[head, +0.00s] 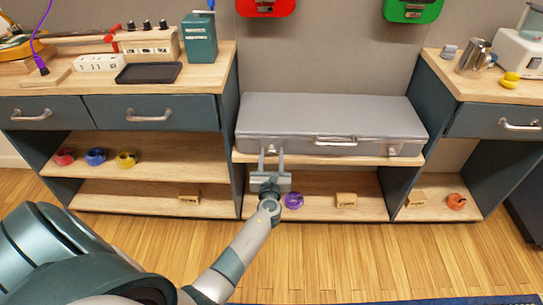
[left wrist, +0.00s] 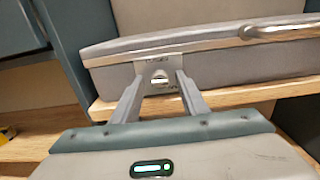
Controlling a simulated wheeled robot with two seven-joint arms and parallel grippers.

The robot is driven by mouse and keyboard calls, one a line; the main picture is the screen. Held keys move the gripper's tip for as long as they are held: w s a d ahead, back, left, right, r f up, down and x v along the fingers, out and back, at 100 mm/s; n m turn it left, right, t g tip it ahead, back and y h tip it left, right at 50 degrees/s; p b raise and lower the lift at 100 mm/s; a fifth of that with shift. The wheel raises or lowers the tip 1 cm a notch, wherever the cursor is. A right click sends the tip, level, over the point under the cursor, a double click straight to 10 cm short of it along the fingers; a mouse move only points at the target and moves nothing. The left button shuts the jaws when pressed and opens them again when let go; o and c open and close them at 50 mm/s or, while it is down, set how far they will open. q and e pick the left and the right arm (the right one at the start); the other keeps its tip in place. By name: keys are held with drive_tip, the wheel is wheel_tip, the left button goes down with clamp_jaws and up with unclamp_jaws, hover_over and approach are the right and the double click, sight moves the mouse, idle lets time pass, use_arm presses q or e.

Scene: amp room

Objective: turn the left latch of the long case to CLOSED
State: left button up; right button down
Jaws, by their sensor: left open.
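The long grey case (head: 330,115) lies flat with its lid down on the middle shelf, its front handle (head: 336,141) facing me. It also fills the upper part of the left wrist view (left wrist: 210,66). The left latch (left wrist: 159,78) is a small light plate with a round knob, seen between my fingers; in the head view my gripper hides most of it. The right latch (head: 391,150) shows at the case's right front. My left gripper (head: 271,152) is open, its two fingers (left wrist: 158,84) on either side of the left latch. I cannot tell whether they touch it. My right gripper is not in view.
The shelf edge (left wrist: 235,93) runs just under the case. Drawer cabinets stand left (head: 150,112) and right (head: 495,122). A purple tape roll (head: 293,200) and a wooden block (head: 346,200) sit on the lower shelf. The floor in front is clear.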

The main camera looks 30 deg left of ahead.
use_arm(q)
clamp_jaws()
